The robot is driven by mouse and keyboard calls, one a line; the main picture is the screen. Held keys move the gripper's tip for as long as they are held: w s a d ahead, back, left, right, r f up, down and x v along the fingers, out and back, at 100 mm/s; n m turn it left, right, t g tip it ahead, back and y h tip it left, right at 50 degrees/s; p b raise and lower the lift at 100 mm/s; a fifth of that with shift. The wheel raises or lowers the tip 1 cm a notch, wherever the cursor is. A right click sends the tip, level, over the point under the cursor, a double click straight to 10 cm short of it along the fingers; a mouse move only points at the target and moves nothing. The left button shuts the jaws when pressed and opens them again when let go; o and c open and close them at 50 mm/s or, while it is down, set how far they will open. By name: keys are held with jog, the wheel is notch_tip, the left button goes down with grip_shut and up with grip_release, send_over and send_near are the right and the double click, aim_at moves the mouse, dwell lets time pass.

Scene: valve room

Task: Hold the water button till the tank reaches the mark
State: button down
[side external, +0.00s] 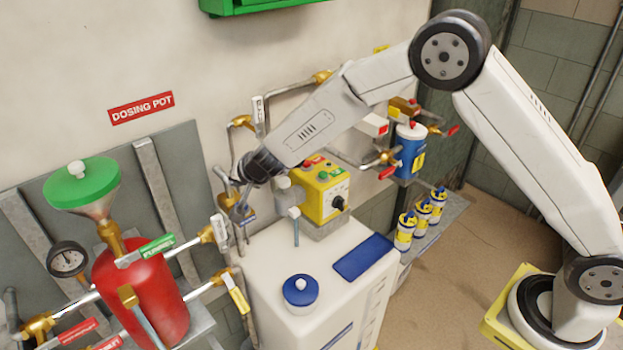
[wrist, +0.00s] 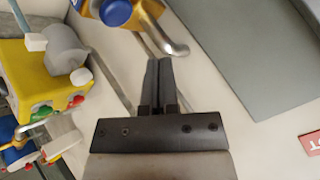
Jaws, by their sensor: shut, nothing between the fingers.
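A round blue button (wrist: 116,12) sits on a brass and yellow tap body with a bent metal spout (wrist: 176,46), at the top of the wrist view. My gripper (wrist: 159,62) is shut and empty, its fingertips just below the tap in that picture; I cannot tell whether they touch it. In the side view my gripper (side external: 240,208) points down by the wall pipes behind the white tank (side external: 270,262), and the tap is hard to make out there. The tank has a blue cap (side external: 301,291). I cannot make out its water level or mark.
A yellow control box (side external: 325,190) with coloured buttons and a black knob stands on the tank, close to my wrist. A red dosing pot (side external: 140,290) with a green-topped funnel is at left. Brass-fitted pipes and a blue canister (side external: 410,150) line the wall.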

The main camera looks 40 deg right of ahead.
aim_at(238, 203)
jog(key=shift+f, duration=1.85)
jog(key=shift+f, duration=1.1)
dwell(5.0)
